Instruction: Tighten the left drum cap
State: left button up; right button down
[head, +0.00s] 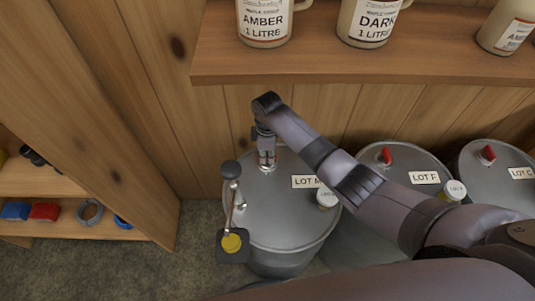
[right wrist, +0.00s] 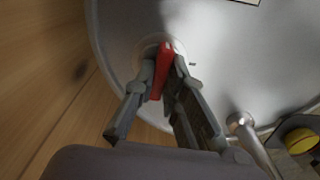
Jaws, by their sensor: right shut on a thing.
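The left drum (head: 290,218) is a grey metal drum with a label starting "LOT" on its lid. Its cap has a red upright grip, seen in the right wrist view as a red bar (right wrist: 161,72) over a pale round base on the lid. My right gripper (head: 267,163) reaches down to the back of this lid. In the right wrist view, its two fingers (right wrist: 165,82) are shut on the red grip, one on each side. The fingers hide part of the cap, and I cannot tell how tight it sits. My left gripper is not in view.
Two similar drums (head: 398,169) (head: 485,178) with red-gripped caps stand to the right. A shelf (head: 300,68) with jugs overhangs behind.

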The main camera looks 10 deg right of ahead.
jog(key=shift+r, duration=0.1)
dwell(0.3)
jog(key=m+p, duration=0.2)
jog(key=shift+r+m, duration=0.1)
jog(key=shift+m, duration=0.2)
jog(key=m+p, duration=0.3)
jog(key=m, duration=0.1)
jog(key=m+p, duration=0.1)
jog(key=m, duration=0.4)
jog(key=shift+p, duration=0.35)
jog(key=m+p, duration=0.1)
jog(key=m, duration=0.3)
jog(key=shift+m, duration=0.7)
jog(key=c, duration=1.6)
grip_release()
jog(key=shift+c, duration=0.2)
